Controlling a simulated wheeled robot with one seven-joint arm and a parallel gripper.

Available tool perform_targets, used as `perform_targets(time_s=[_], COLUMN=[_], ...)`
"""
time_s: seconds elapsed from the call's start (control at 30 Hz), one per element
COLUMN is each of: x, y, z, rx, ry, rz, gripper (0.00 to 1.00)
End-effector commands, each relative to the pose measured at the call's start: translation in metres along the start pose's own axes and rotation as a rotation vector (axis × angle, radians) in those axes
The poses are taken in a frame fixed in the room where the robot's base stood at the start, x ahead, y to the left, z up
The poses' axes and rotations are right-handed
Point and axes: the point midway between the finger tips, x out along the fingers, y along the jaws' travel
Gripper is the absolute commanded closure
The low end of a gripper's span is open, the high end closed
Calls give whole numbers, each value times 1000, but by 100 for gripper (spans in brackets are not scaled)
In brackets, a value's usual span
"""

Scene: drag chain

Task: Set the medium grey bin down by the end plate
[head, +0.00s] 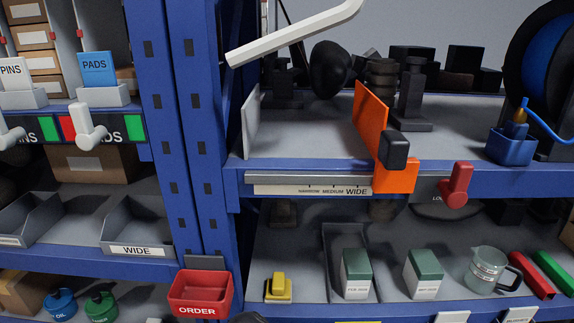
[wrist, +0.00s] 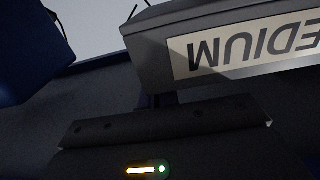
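The medium grey bin (wrist: 150,65) fills the upper right of the wrist view, close to the camera, its MEDIUM label upside down. My gripper (wrist: 156,101) meets the bin's near edge, with its fingers close together and seemingly shut on it; the fingertips are mostly hidden. The bin and gripper cannot be made out in the head view. A pale upright end plate (head: 251,120) stands at the left end of the upper right shelf. An orange upright plate (head: 371,120) with a black knob stands to its right, by the WIDE mark on the shelf-edge scale.
The shelf (head: 305,138) between the pale and orange plates is clear in front; dark objects stand behind. A white bar (head: 290,35) crosses above it. Blue posts (head: 205,130) stand left. A red ORDER bin (head: 200,292) and a red lever (head: 457,184) stick out in front.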

Motion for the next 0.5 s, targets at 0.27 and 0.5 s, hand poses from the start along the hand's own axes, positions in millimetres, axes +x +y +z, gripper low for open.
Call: perform_targets(time_s=[0.27, 0.5], x=[-23, -45], y=[-2, 0], z=[32, 55], rx=[-1, 0], ry=[-6, 1], rz=[-3, 0], gripper=[100, 100])
